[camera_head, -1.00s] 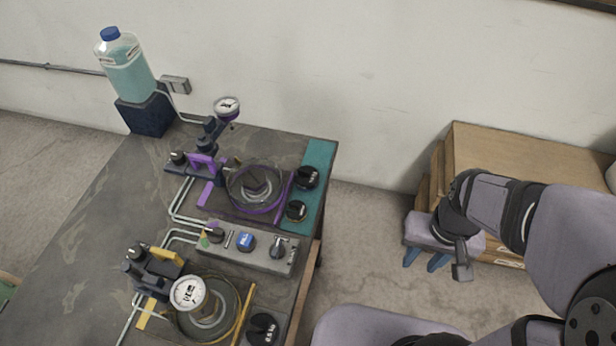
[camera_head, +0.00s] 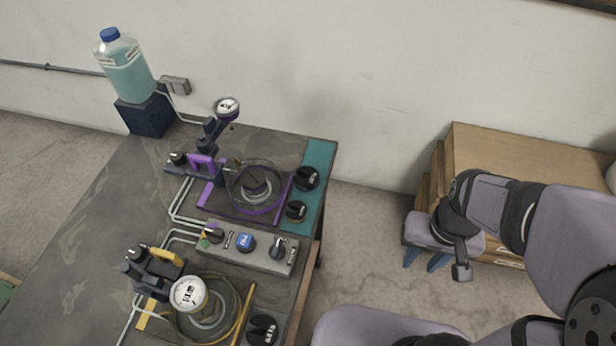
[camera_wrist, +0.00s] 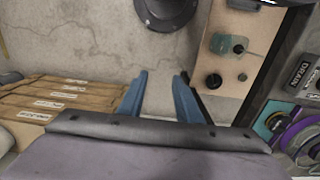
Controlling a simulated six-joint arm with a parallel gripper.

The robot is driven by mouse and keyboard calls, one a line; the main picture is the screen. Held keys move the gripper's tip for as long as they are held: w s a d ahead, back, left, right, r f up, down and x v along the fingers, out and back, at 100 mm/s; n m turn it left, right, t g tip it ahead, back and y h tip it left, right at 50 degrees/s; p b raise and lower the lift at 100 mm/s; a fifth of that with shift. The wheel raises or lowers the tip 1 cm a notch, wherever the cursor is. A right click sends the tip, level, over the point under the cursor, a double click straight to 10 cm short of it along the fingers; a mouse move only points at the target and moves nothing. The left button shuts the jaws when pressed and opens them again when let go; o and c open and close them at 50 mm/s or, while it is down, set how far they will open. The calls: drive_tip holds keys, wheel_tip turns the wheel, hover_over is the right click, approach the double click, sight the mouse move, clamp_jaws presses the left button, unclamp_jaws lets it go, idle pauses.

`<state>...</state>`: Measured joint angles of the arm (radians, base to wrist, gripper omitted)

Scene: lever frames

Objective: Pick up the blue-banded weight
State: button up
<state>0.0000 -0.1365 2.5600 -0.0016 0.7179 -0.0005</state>
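My gripper (camera_head: 425,260) hangs to the right of the bench, over the floor. In the wrist view its two blue fingers (camera_wrist: 161,95) are apart with only floor between them. Two dark round weights, an upper one (camera_head: 307,177) and a lower one (camera_head: 296,210), stand on the teal strip at the bench's right edge. A third dark weight (camera_head: 262,330) is at the near right corner. I cannot make out a blue band on any of them.
The bench (camera_head: 75,255) carries a purple-trimmed rig (camera_head: 209,163), a yellow-trimmed rig (camera_head: 157,270), a grey valve block (camera_head: 215,255) with a blue knob (camera_head: 246,241), and a bottle (camera_head: 128,68) of blue-green liquid. Cardboard boxes (camera_head: 530,155) stand behind my gripper. Floor lies between.

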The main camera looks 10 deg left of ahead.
drive_tip(key=o, duration=0.5)
drive_tip(key=shift+o, duration=0.2)
